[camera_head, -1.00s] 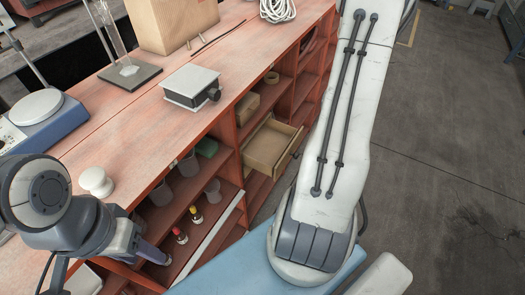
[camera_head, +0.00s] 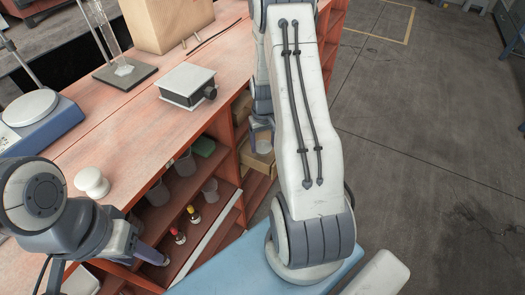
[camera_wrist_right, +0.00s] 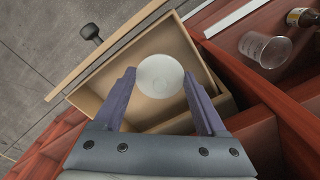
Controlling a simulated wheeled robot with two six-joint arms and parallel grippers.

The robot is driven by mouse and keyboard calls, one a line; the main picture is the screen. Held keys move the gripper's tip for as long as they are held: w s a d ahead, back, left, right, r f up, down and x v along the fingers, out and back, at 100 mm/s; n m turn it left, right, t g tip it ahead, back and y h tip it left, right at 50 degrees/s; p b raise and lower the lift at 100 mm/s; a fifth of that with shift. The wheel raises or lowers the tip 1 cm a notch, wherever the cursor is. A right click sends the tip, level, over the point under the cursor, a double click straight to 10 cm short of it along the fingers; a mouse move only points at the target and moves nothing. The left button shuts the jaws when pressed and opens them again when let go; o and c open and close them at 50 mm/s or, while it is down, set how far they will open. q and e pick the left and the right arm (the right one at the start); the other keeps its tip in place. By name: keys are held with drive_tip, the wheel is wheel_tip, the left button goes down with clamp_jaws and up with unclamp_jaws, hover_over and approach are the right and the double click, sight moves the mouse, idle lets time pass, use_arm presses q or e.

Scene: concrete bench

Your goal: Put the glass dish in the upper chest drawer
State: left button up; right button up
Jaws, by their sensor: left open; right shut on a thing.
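The glass dish (camera_wrist_right: 160,76) is a round, pale, translucent disc in the right wrist view. My right gripper (camera_wrist_right: 159,80) is shut on it, with one finger at each side. The dish is over the open wooden chest drawer (camera_wrist_right: 150,125), whose floor shows around it; its height above the floor is hard to tell. In the head view, my right gripper (camera_head: 262,127) reaches down to the drawer (camera_head: 260,174), which my arm largely covers. My left gripper (camera_head: 152,255) is open and empty at the bench's near edge, partly hidden by its own wrist.
A clear beaker (camera_wrist_right: 265,49) and a brown bottle (camera_wrist_right: 302,18) stand on a shelf beside the drawer. A white-topped box (camera_head: 188,86), a white knob-shaped item (camera_head: 92,182) and a scale (camera_head: 37,107) stand on the bench top.

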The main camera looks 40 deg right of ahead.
drive_tip(key=shift+w+f+b, duration=0.2)
drive_tip(key=shift+f+b, duration=0.1)
drive_tip(key=shift+f, duration=1.65)
drive_tip(key=shift+f, duration=0.15)
drive_tip(key=o, duration=1.3)
drive_tip(key=shift+c, duration=0.2)
wheel_tip(320, 180, up, 12)
drive_tip(key=shift+r+p, duration=0.15)
drive_tip(key=shift+p, duration=0.85)
